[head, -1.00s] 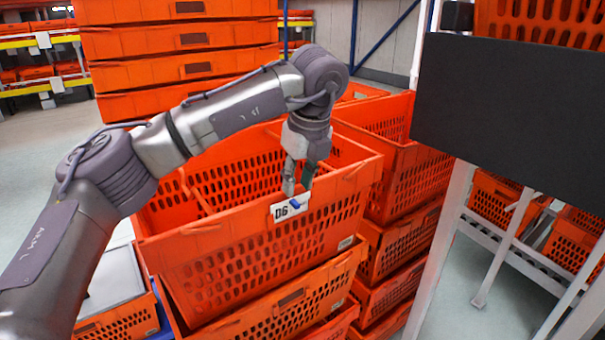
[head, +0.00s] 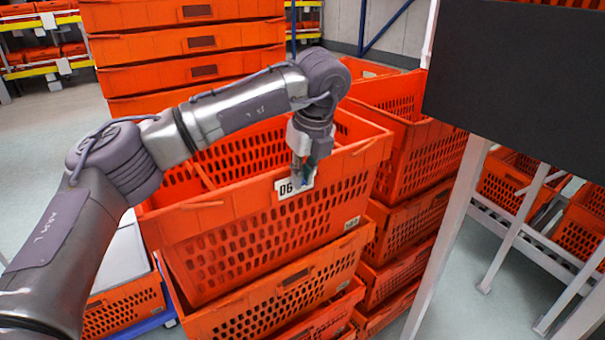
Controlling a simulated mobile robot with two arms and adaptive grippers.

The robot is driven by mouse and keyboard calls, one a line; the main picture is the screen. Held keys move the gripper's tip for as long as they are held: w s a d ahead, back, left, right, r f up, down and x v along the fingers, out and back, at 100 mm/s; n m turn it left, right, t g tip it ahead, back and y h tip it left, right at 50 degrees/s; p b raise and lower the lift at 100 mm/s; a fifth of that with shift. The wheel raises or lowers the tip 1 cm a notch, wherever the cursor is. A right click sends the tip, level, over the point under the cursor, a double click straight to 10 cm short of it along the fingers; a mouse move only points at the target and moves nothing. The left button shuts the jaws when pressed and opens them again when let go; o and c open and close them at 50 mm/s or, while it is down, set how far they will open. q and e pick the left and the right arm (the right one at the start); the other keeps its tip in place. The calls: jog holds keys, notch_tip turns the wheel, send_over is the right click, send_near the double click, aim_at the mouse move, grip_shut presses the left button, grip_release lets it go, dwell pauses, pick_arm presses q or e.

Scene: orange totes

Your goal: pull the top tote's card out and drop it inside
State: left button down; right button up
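The top tote (head: 210,215) is orange with slotted walls and stands on a stack of similar totes in the middle of the head view. A white card (head: 284,192) marked "06" sits at the rim of its front wall. My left gripper (head: 301,180) points down right at the card and overlaps its right part, at a small blue piece. The fingertips are small and partly merge with the card, so I cannot tell whether they are closed on it. My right gripper is not in view.
A tall stack of orange totes (head: 190,45) stands behind. More totes (head: 410,160) are stacked close on the right. A dark panel (head: 520,90) on a pale frame fills the upper right. A low tote (head: 125,308) stands at the lower left.

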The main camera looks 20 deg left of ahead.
pick_arm(q)
jog(key=shift+r, duration=0.25)
jog(key=p+v, duration=0.1)
jog(key=v, duration=0.1)
jog(key=p+v, duration=0.2)
jog(key=v, duration=0.1)
jog(key=shift+w+a+r, duration=0.2)
jog(key=shift+a+r, duration=0.05)
jog(key=shift+r, duration=0.15)
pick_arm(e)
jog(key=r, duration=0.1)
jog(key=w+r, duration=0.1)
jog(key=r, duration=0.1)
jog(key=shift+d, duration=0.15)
pick_arm(q)
jog(key=shift+f, duration=0.1)
